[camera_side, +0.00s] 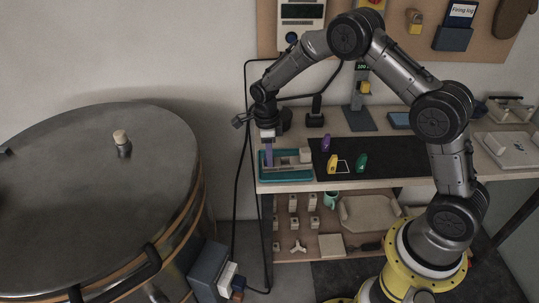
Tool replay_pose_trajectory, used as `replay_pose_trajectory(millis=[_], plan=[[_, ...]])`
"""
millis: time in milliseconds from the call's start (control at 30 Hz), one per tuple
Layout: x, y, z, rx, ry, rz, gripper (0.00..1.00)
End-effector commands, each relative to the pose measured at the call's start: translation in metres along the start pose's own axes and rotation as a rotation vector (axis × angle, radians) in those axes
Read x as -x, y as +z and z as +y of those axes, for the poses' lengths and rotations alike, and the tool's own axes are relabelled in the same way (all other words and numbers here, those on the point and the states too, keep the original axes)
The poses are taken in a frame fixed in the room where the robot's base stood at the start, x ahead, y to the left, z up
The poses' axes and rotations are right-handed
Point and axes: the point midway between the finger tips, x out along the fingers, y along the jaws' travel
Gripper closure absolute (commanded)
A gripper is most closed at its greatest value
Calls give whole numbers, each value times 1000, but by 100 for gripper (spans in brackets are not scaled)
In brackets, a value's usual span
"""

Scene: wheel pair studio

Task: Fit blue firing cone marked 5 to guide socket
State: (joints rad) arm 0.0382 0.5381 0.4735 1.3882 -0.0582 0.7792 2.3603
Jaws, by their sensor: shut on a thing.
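My gripper (267,138) points down over the teal tray (265,178) at the left end of the bench. It is shut on a small blue-violet piece, which I take for the blue firing cone (268,155); its number is too small to read. The cone hangs upright at the left part of the tray. A pale grey block, probably the guide socket (288,160), sits in the tray to the right of the cone. I cannot tell whether the cone touches the tray or the socket.
A purple cone (326,143), a yellow cone (332,163) and a green cone (361,161) stand on the black mat (385,150) to the right. A dark stand (358,118) is behind the mat. A large round kiln (90,190) fills the left side.

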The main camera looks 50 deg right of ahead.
Motion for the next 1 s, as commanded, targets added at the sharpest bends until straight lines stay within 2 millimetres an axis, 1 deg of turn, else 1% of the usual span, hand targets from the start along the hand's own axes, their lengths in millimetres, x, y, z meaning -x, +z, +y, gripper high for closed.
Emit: replay_pose_trajectory(millis=[33,467,800,1000], plan=[[-3,0,0,0,1,1,100],[-5,-1,1,0,2,3,100],[6,-1,1,1,3,3,100],[9,-1,0,0,2,2,100]])
